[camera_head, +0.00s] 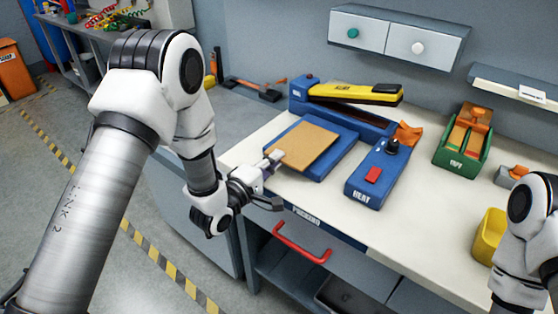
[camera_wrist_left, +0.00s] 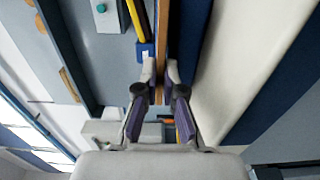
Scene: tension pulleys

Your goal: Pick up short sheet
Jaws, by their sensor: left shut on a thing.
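The short sheet (camera_head: 304,146) is a flat brown piece over the blue platform of the sealer (camera_head: 335,160) on the bench. I cannot tell whether it touches the platform. My left gripper (camera_head: 270,172) is at the sheet's near left edge, shut on it. In the left wrist view the sheet shows edge-on as a thin brown strip (camera_wrist_left: 161,35) between the fingertips of the left gripper (camera_wrist_left: 160,75). My right arm shows at the right edge of the head view, but its gripper is out of view.
A blue unit marked HEAT (camera_head: 366,185) with a red button stands right of the platform, with a yellow-topped lever (camera_head: 355,93) behind. A green bin (camera_head: 463,145) and a yellow container (camera_head: 490,237) stand farther right. A red drawer handle (camera_head: 302,243) is below the bench edge.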

